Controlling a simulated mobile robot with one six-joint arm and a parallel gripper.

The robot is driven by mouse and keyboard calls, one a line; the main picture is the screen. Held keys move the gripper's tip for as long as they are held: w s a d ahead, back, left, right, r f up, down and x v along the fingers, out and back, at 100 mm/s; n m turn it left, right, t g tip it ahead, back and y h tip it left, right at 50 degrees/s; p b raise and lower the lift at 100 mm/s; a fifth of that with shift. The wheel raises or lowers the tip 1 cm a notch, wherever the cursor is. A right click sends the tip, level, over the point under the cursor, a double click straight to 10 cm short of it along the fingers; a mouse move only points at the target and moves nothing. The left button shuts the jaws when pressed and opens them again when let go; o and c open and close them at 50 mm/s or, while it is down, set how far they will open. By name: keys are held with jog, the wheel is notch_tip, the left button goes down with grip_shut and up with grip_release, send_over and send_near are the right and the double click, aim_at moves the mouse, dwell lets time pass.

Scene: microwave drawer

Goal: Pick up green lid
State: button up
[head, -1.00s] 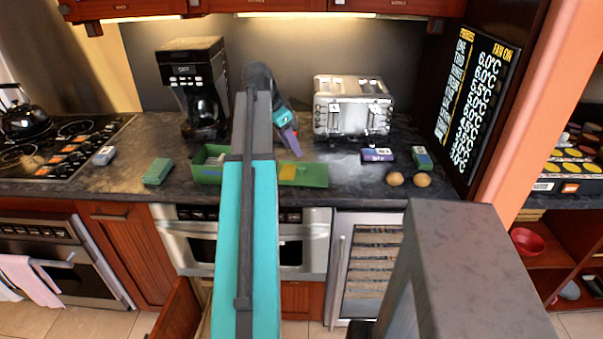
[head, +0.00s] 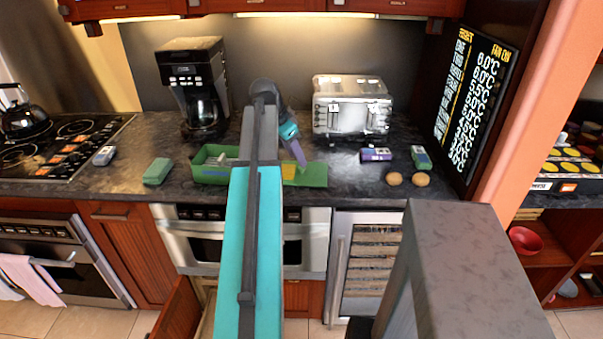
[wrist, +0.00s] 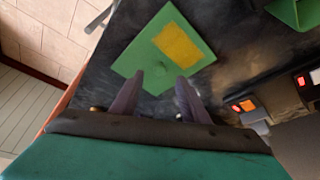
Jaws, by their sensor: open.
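The green lid (wrist: 150,50) lies flat on the dark countertop near its front edge, with a yellow patch (wrist: 178,45) on its top. In the head view the lid (head: 312,176) is partly hidden by my arm, to the right of a green box. In the head view my gripper (head: 301,163) is just above the lid. I cannot tell whether a fingertip touches it.
The open green box (head: 208,160) stands left of the lid. A toaster (head: 352,105) and a coffee maker (head: 192,85) stand at the back. A purple-and-white packet (head: 376,154) and two brown round items (head: 421,179) lie to the right. A smaller green box (head: 158,171) lies left.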

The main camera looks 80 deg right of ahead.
aim_at(302, 171)
jog(key=shift+p+x, duration=0.5)
jog(key=shift+x, duration=1.55)
jog(key=shift+c, duration=0.3)
grip_shut()
